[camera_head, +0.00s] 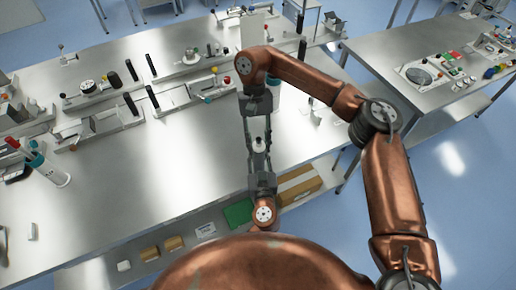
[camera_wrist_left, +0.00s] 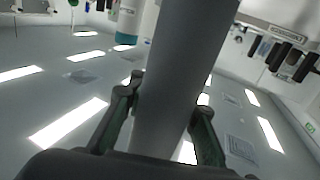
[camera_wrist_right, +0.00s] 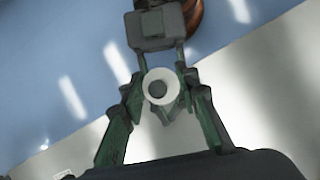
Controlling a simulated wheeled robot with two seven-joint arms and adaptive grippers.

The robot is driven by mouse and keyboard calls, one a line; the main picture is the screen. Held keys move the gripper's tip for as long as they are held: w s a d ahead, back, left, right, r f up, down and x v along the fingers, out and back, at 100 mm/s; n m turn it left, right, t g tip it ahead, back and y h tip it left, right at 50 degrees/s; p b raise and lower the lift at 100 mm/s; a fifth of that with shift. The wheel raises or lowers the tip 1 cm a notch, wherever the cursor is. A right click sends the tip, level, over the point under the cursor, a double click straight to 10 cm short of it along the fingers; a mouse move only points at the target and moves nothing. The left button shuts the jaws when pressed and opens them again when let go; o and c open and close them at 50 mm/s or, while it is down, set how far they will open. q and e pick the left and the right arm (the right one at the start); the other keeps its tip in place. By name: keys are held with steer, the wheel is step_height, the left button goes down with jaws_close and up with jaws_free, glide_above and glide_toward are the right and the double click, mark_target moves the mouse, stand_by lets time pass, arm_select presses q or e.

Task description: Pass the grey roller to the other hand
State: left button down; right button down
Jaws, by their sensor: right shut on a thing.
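The grey roller (camera_wrist_left: 180,85) stretches between my two grippers. In the right wrist view its pale round end with a dark centre (camera_wrist_right: 159,88) faces the camera. My right gripper (camera_head: 258,140) comes from above and is shut on the roller. My left gripper (camera_head: 260,158) comes from below, facing the right one, with its fingers on either side of the roller. It also shows beyond the roller in the right wrist view (camera_wrist_right: 160,58). Whether the left fingers press on the roller cannot be told. In the head view the roller is small and mostly hidden by the fingers.
Below and left is a steel table (camera_head: 150,185) with a wide bare middle. Metal fixtures with black handles (camera_head: 95,120) line its far side. A white cylinder holder (camera_head: 50,170) stands at left. A cardboard box (camera_head: 298,187) and green bin (camera_head: 238,213) sit low near its edge.

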steer(key=shift+w+a+r, duration=0.1)
steer(key=shift+w+a, duration=0.05)
stand_by(0.7)
steer(key=c, duration=1.8)
jaws_free()
steer(key=o, duration=0.4)
